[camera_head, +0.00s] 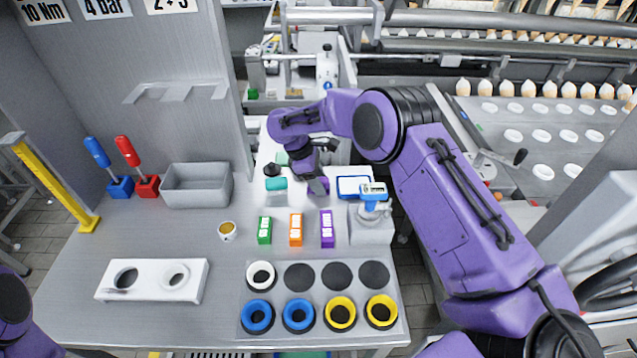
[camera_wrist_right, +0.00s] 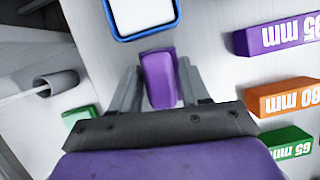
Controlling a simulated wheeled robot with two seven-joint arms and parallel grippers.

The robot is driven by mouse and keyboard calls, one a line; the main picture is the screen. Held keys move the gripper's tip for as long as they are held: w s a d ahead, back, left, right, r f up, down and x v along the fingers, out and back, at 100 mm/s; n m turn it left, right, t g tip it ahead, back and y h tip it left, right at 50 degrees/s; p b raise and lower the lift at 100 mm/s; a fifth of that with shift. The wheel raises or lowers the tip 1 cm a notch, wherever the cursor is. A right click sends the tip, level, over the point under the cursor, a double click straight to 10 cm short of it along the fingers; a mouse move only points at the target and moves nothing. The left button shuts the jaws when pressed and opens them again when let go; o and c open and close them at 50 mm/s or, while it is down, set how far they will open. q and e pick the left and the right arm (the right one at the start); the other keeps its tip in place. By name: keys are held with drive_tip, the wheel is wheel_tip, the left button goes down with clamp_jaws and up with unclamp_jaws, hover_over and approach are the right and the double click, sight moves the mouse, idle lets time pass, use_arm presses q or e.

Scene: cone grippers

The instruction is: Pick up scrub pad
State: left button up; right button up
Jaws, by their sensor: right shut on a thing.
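The scrub pad appears to be the small plain purple block (camera_wrist_right: 159,78) between the fingers of my right gripper (camera_wrist_right: 158,88) in the right wrist view. The fingers are shut on its two sides. In the head view my right gripper (camera_head: 316,184) is over the back part of the table, left of the blue-rimmed tray. The purple pad shows there only in part beside the gripper, and I cannot tell whether it touches the table. My left gripper is out of view; only a piece of my left arm shows at the lower left.
A blue-rimmed tray (camera_wrist_right: 140,14) lies close beyond the fingertips. A teal piece (camera_head: 276,184) lies left of the gripper. Green (camera_head: 265,230), orange (camera_head: 296,229) and purple (camera_head: 327,228) labelled blocks stand nearer me. A grey bin (camera_head: 197,186) is at left.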

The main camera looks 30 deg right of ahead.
drive_tip(key=shift+r, duration=0.45)
drive_tip(key=s+a+r+b, duration=0.3)
drive_tip(key=s+a+r, duration=0.4)
drive_tip(key=a+r, duration=0.5)
drive_tip(key=shift+s, duration=0.15)
drive_tip(key=shift+o, duration=0.9)
drive_tip(key=shift+f, duration=0.1)
drive_tip(key=shift+c, duration=0.4)
drive_tip(key=w+d+f+p, duration=0.1)
drive_tip(key=d+p, duration=0.3)
drive_tip(key=d, duration=0.3)
drive_tip(key=w+d+f+p, duration=0.1)
drive_tip(key=d+f+p, duration=0.1)
drive_tip(key=d+p, duration=0.2)
drive_tip(key=w+d+f+p, duration=0.1)
drive_tip(key=d+f+p, duration=0.1)
drive_tip(key=d, duration=0.8)
drive_tip(key=shift+f+p, duration=0.1)
drive_tip(key=shift+p, duration=0.8)
wheel_tip(320, 180, down, 4)
drive_tip(key=b, duration=0.4)
drive_tip(key=shift+f, duration=0.2)
drive_tip(key=shift+f+b, duration=0.35)
drive_tip(key=shift+b, duration=0.1)
